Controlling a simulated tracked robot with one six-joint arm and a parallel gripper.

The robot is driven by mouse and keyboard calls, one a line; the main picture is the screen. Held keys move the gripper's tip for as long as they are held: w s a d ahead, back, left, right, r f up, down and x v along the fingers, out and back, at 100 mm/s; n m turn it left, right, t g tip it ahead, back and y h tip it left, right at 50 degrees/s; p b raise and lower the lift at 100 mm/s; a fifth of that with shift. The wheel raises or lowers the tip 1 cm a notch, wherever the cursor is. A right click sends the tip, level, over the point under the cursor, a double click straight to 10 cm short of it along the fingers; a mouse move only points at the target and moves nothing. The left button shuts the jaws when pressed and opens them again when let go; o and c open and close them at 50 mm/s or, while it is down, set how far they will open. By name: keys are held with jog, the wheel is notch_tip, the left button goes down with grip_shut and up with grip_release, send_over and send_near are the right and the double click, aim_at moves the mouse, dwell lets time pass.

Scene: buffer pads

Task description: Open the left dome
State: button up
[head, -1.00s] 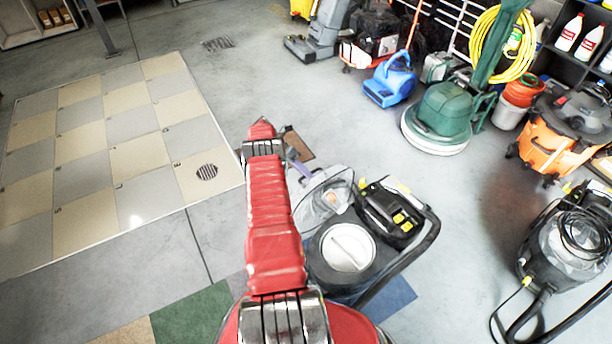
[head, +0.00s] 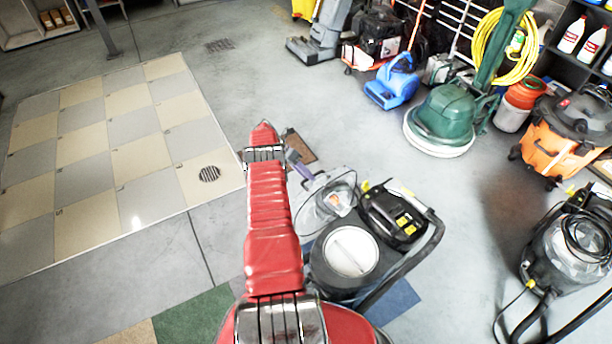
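A clear dome (head: 330,202) sits on the front of a floor-cleaning machine close to my arm, just right of its red links. It appears shut, though the arm hides part of its left side. The machine also has a round pale lid (head: 350,251) and a black top with yellow marks (head: 400,214). Another machine with a clear dome (head: 580,250) stands at the far right. My red arm reaches forward, left of the nearer dome. My gripper does not show clearly beyond the arm's end, so its fingers cannot be made out.
A low checkered platform (head: 110,150) lies to the left. A green floor polisher (head: 445,118), a blue blower (head: 391,82) and an orange vacuum (head: 565,130) stand at the back right. A small brown mat (head: 300,147) lies past the arm. Grey floor is open ahead.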

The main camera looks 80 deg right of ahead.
jog(key=shift+s+a+f, duration=0.1)
jog(key=shift+a+f, duration=0.3)
jog(key=shift+a, duration=0.1)
jog(key=v, duration=1.4)
jog(key=shift+d+r, duration=0.25)
jog(key=shift+d, duration=0.1)
dwell(0.4)
